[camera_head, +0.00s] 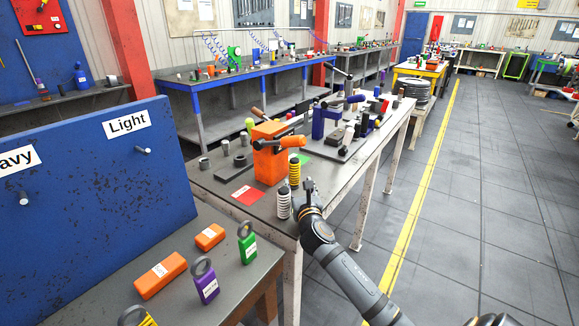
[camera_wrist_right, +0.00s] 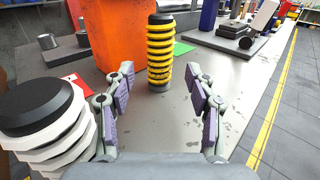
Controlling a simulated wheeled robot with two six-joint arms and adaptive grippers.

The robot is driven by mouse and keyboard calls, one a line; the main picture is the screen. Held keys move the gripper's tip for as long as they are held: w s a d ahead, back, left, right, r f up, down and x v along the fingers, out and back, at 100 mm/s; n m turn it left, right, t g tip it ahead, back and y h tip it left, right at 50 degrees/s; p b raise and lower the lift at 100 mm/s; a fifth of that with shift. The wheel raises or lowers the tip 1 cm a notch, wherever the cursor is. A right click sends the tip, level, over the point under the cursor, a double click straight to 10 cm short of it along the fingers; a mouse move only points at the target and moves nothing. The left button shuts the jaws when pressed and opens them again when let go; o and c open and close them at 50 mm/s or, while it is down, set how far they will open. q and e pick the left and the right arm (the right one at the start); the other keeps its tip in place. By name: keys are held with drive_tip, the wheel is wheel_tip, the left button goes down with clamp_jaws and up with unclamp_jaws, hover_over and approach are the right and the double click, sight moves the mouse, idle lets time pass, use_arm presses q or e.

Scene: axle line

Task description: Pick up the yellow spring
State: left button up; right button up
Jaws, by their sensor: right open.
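The yellow spring (camera_head: 294,174) stands upright on the workbench, beside an orange block-like fixture. In the right wrist view the yellow spring (camera_wrist_right: 160,55), with black ends, stands just beyond the fingers, roughly centred between them. My right gripper (camera_head: 308,186) is low over the bench's front edge; in the wrist view the right gripper (camera_wrist_right: 162,85) is open and empty, its purple pads apart. A white spring (camera_head: 284,203) stands at its left; the white spring (camera_wrist_right: 45,120) looms close to the left finger in the wrist view. My left gripper does not show.
The orange fixture (camera_head: 268,153) with handles stands behind the yellow spring. A red card (camera_head: 247,195) and grey cylinders lie left. A nearer table carries orange blocks (camera_head: 160,274) and purple and green tagged weights (camera_head: 204,284). A blue board (camera_head: 95,190) stands left. The floor at right is clear.

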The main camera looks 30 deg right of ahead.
sight(295, 176)
drive_tip(key=shift+x, duration=0.85)
drive_tip(key=x, duration=0.6)
drive_tip(key=shift+f, duration=0.25)
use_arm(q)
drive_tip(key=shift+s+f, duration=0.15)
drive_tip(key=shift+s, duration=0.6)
use_arm(e)
drive_tip(key=shift+r, duration=0.1)
drive_tip(key=shift+c, duration=0.3)
drive_tip(key=shift+s, duration=0.1)
drive_tip(key=shift+c, duration=1.1)
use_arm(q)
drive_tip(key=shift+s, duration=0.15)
use_arm(e)
clamp_jaws()
